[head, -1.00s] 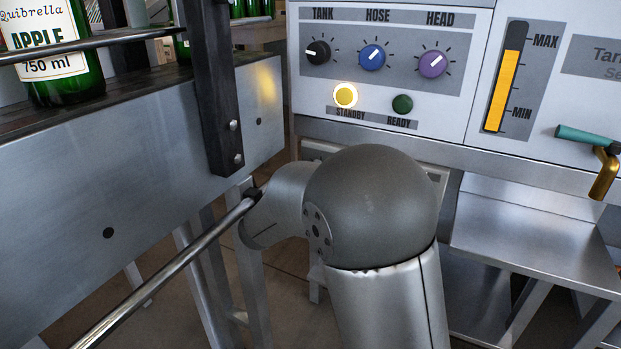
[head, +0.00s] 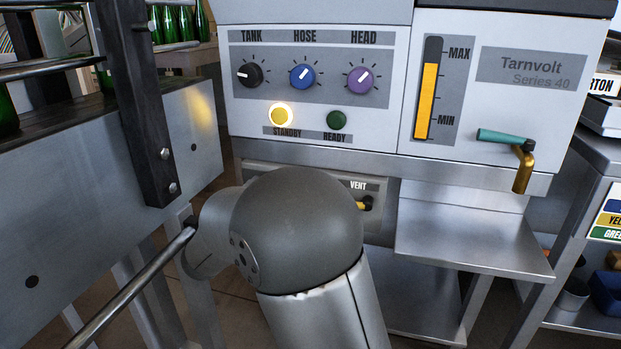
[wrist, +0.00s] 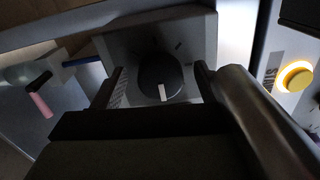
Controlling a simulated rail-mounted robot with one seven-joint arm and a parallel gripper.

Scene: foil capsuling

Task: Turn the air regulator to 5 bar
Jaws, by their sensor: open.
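A round black knob (wrist: 155,75) with a white pointer mark sits on a grey square plate (wrist: 118,42) in the wrist view. A few dark scale marks show around it, but no numbers are readable. My gripper (wrist: 160,72) is open, with one finger on each side of the knob. I cannot tell whether the fingers touch it. In the head view my gripper and this knob are hidden behind my arm, below the control panel.
The control panel has TANK (head: 250,74), HOSE (head: 303,77) and HEAD (head: 362,80) dials. The STANDBY lamp (head: 281,115) glows yellow; the READY lamp (head: 337,120) is dark. A conveyor side (head: 90,170) stands left.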

